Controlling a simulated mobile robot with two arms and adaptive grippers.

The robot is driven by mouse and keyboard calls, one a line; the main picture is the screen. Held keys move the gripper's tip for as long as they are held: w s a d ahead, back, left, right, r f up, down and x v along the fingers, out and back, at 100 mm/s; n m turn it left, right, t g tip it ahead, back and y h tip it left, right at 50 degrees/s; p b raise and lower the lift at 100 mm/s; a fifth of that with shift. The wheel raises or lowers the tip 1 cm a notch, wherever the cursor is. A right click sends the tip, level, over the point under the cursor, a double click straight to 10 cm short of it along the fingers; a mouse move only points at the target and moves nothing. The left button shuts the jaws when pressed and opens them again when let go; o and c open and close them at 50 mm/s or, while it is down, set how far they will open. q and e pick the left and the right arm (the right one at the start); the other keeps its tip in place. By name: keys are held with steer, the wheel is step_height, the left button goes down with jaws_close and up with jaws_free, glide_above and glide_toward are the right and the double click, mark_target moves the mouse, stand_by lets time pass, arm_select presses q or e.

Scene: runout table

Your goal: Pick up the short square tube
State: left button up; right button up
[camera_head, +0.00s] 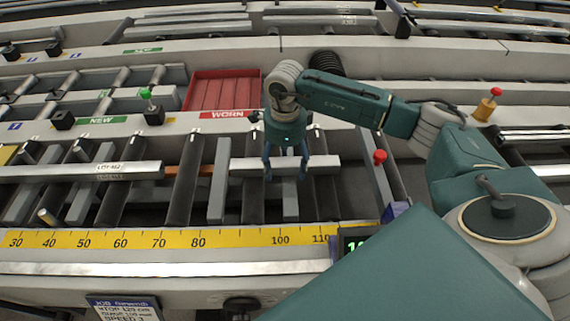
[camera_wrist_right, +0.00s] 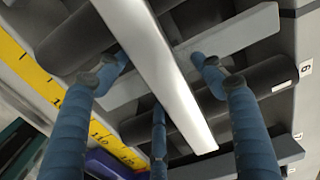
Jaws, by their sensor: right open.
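The short square tube (camera_head: 247,166) is a bright silver bar lying across the dark rollers in the middle of the runout table. In the right wrist view the tube (camera_wrist_right: 158,62) runs diagonally between the fingers and ends free at the lower right. My right gripper (camera_head: 286,174) is above the tube, fingers pointing down and spread. In the wrist view the open gripper (camera_wrist_right: 160,68) has blue fingers on both sides of the tube. I see no clear contact. The fingers hide part of the tube in the head view. My left gripper is out of view.
A longer labelled bar (camera_head: 60,172) lies to the left on the same rollers. A yellow scale (camera_head: 200,239) runs along the front edge. A red WORN tray (camera_head: 222,92) stands behind. A red-knobbed lever (camera_head: 379,157) stands to the right of the tube.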

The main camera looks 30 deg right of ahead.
steer(key=shift+r, duration=0.1)
steer(key=c, duration=1.6)
steer(key=shift+r, duration=0.1)
